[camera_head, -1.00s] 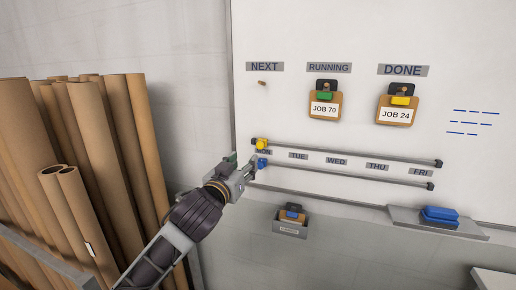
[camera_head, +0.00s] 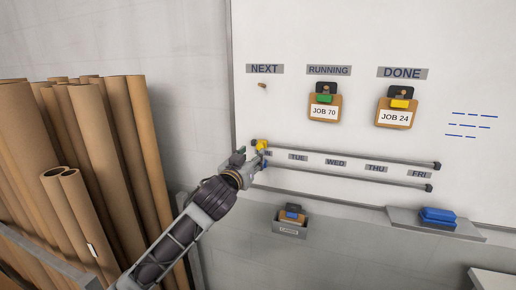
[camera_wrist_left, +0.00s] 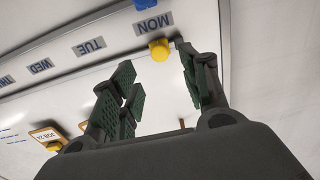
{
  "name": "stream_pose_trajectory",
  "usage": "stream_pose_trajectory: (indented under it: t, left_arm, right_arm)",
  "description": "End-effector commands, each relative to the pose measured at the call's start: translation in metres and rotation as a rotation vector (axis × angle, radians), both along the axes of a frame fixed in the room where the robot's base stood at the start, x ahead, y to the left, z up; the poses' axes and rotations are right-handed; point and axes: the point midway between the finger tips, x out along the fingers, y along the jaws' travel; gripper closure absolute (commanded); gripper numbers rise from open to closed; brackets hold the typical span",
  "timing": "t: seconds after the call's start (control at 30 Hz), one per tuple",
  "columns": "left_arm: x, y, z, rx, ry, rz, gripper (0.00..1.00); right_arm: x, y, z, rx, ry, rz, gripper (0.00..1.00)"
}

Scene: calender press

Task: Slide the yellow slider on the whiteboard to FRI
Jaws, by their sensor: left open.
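The yellow slider (camera_head: 261,144) sits at the left end of the upper rail (camera_head: 350,156) on the whiteboard, by MON. The FRI label (camera_head: 419,174) is at the right end, between the two rails. My left gripper (camera_head: 260,154) is just below the yellow slider and hides part of the MON label. In the left wrist view my left gripper (camera_wrist_left: 158,85) is open and empty, and the yellow slider (camera_wrist_left: 159,50) shows beyond the fingertips, between them in the picture. I cannot tell whether a finger touches it. My right gripper is not in view.
A lower rail (camera_head: 350,178) runs below the labels; its blue slider (camera_wrist_left: 139,5) is near MON. A tray (camera_head: 440,226) with a blue eraser and a card box (camera_head: 289,229) are below. Cardboard tubes (camera_head: 110,130) stand at the left. The board between MON and FRI looks clear.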

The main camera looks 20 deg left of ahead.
Motion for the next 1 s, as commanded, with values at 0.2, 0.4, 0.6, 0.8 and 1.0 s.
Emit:
stream_pose_trajectory:
  t: [0.2, 0.4, 0.6, 0.8, 1.0]
  left_arm:
    - [0.021, -0.001, 0.002, 0.000, 0.000, 0.001, 0.54]
    - [0.039, -0.001, 0.002, 0.000, -0.001, 0.001, 0.54]
    - [0.056, -0.002, 0.002, 0.000, -0.001, 0.001, 0.54]
    - [0.067, -0.002, 0.001, 0.000, -0.002, 0.000, 0.54]
    - [0.071, -0.002, 0.001, 0.000, -0.001, 0.000, 0.54]
  right_arm:
    - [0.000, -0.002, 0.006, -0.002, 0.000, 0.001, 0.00]
    - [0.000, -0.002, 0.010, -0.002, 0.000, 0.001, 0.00]
    - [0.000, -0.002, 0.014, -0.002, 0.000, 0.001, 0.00]
    - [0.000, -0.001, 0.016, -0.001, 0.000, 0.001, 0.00]
    - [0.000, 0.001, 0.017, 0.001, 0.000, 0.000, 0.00]
